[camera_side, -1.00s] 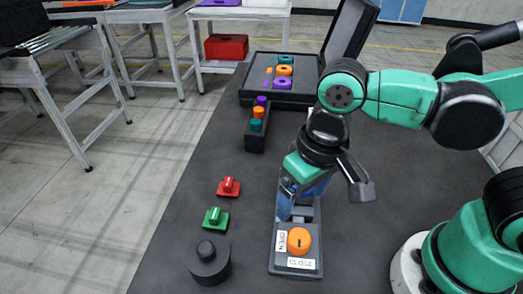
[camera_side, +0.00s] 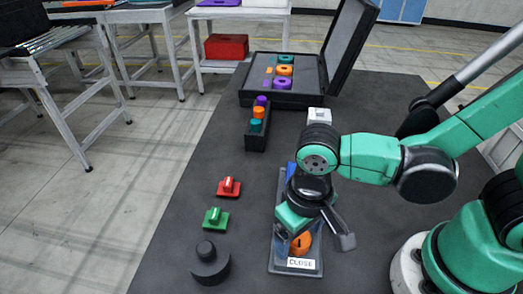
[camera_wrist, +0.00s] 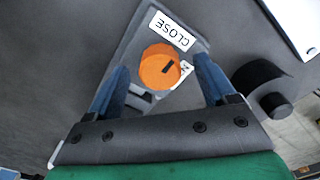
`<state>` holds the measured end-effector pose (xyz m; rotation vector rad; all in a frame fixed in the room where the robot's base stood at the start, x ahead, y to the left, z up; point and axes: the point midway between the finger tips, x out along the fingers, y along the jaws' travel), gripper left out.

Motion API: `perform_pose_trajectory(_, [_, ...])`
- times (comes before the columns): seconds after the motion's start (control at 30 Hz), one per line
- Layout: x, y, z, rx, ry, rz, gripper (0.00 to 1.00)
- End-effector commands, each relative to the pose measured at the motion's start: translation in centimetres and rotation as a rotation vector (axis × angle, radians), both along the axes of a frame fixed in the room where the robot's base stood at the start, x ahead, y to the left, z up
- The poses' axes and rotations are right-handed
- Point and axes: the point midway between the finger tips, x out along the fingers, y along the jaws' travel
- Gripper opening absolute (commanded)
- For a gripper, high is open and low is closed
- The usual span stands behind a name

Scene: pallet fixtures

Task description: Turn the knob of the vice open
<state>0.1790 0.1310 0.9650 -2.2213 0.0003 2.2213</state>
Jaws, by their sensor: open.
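The vice (camera_side: 312,268) is a dark grey fixture on the table, with a CLOSE label at its near end. Its orange knob (camera_side: 302,243) is partly hidden by my gripper in the side view. In the wrist view the whole knob (camera_wrist: 160,66) shows, with a dark mark on its top, beside the CLOSE label (camera_wrist: 172,31); a second label is partly covered. My gripper (camera_wrist: 163,78) is open, with its two blue fingers apart on either side of the knob in the picture. I cannot tell whether they reach down to its height.
A black round fixture (camera_side: 209,265), a green switch (camera_side: 215,219) and a red switch (camera_side: 229,187) stand left of the vice. A rack of coloured pieces (camera_side: 257,135) and an open black case (camera_side: 285,98) lie farther back. The table right of the vice looks clear.

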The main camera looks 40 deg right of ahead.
Motion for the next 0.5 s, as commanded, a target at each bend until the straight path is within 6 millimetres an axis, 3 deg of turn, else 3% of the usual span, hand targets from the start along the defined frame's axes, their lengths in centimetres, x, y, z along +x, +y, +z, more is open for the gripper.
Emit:
perform_pose_trajectory(0.17, [0.00, 0.00, 0.00, 0.000, 0.000, 0.000, 0.77])
perform_pose_trajectory(0.27, [0.00, 0.00, 0.00, 0.000, 0.000, 0.000, 0.55])
perform_pose_trajectory(0.43, [0.00, 0.00, 0.01, 0.000, 0.000, 0.000, 0.06])
perform_pose_trajectory(0.47, [0.00, -0.01, 0.01, 0.000, 0.000, 0.000, 0.00])
perform_pose_trajectory(0.5, [0.00, -0.01, 0.01, 0.000, 0.000, 0.000, 0.00])
